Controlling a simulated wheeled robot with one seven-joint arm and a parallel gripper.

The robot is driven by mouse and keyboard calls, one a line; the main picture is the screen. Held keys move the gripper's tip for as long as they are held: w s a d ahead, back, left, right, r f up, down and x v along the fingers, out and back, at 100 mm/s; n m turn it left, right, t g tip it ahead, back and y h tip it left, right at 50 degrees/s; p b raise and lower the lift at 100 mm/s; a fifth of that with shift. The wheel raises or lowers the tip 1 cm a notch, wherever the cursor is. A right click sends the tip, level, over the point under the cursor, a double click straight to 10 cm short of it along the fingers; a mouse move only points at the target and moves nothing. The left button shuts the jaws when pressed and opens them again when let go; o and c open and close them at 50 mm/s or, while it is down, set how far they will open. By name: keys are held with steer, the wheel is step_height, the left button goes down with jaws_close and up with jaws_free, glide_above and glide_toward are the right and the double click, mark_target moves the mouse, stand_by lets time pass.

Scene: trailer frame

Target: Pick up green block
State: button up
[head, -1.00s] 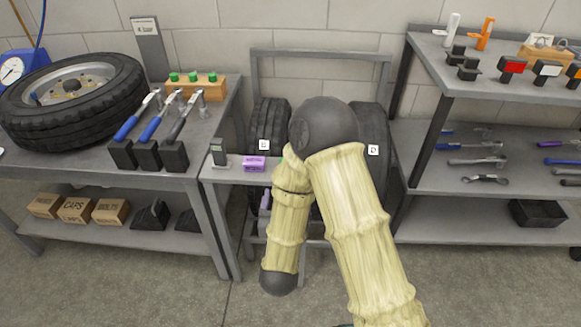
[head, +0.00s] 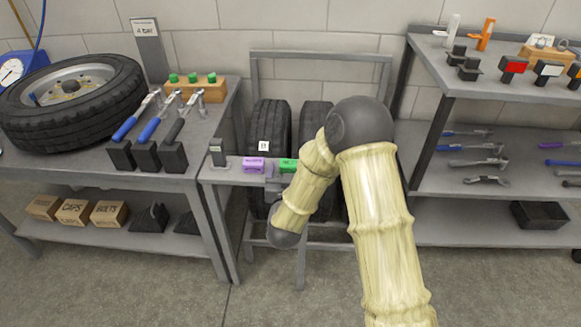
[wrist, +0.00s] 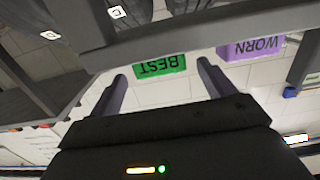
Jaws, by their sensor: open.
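The green block (head: 288,165) sits on the narrow grey shelf (head: 225,175) in front of the tires, just right of the purple block (head: 253,165) in the head view. My forearm covers the area right of it. In the wrist view, which is upside down, the green block (wrist: 160,68) reads BEST and lies between the tips of my gripper (wrist: 161,72). The two fingers are spread apart with nothing held. Whether they reach around the block or stop short of it, I cannot tell. The purple block (wrist: 250,47), marked WORN, is outside the fingers, to the right.
Two upright tires (head: 268,130) stand behind the narrow shelf. A small grey stand (head: 218,152) is at the shelf's left end. A workbench (head: 190,135) with a wheel and clamps is on the left. A shelf rack (head: 470,205) with tools is on the right.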

steer(key=w+b, duration=0.1)
steer(key=w, duration=0.4)
steer(key=shift+w+f, duration=0.1)
stand_by(0.4)
steer(key=c, duration=1.1)
